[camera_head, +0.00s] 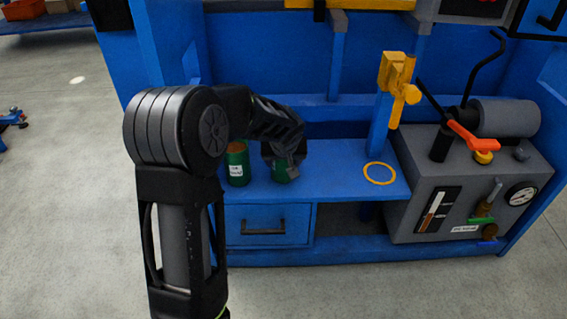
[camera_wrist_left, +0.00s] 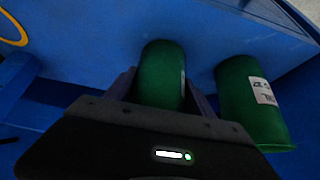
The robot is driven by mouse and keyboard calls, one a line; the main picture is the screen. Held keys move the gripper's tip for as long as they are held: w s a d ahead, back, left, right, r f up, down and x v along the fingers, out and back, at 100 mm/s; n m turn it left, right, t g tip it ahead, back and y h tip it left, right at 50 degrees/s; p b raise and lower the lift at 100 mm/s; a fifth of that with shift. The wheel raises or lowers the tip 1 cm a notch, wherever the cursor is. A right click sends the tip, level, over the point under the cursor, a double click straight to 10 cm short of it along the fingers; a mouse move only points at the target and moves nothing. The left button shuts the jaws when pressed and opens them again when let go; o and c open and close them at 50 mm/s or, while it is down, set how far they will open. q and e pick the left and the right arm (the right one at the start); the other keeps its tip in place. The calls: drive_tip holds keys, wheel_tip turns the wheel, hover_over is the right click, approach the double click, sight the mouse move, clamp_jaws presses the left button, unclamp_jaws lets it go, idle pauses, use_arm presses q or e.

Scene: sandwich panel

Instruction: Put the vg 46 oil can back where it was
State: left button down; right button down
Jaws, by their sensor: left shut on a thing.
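My left gripper (camera_head: 284,158) reaches down to the blue shelf and is shut on a green can (camera_head: 281,172), partly hidden by the gripper in the head view. In the left wrist view the held can (camera_wrist_left: 161,74) stands between the fingers of my left gripper (camera_wrist_left: 160,88); its label is turned to the side and cannot be read. A second green can (camera_head: 237,167) with a white label and an orange-brown top stands to its left on the shelf; it also shows at the right of the left wrist view (camera_wrist_left: 245,100). My right gripper is not in view.
A yellow ring (camera_head: 380,173) marks the blue shelf (camera_head: 335,170) right of the held can. Further right stands a grey machine (camera_head: 470,185) with a gauge and levers. A yellow tap-like fitting (camera_head: 397,85) hangs above the ring. The shelf between can and ring is clear.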

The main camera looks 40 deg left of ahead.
use_arm(q)
drive_tip(key=shift+r, duration=0.1)
drive_tip(key=shift+c, duration=1.8)
unclamp_jaws()
drive_tip(key=shift+s+d+r, duration=0.1)
drive_tip(key=shift+r, duration=0.25)
drive_tip(key=p+v, duration=0.3)
drive_tip(key=v, duration=0.8)
drive_tip(key=shift+p, duration=0.4)
drive_tip(key=shift+s+d, duration=0.1)
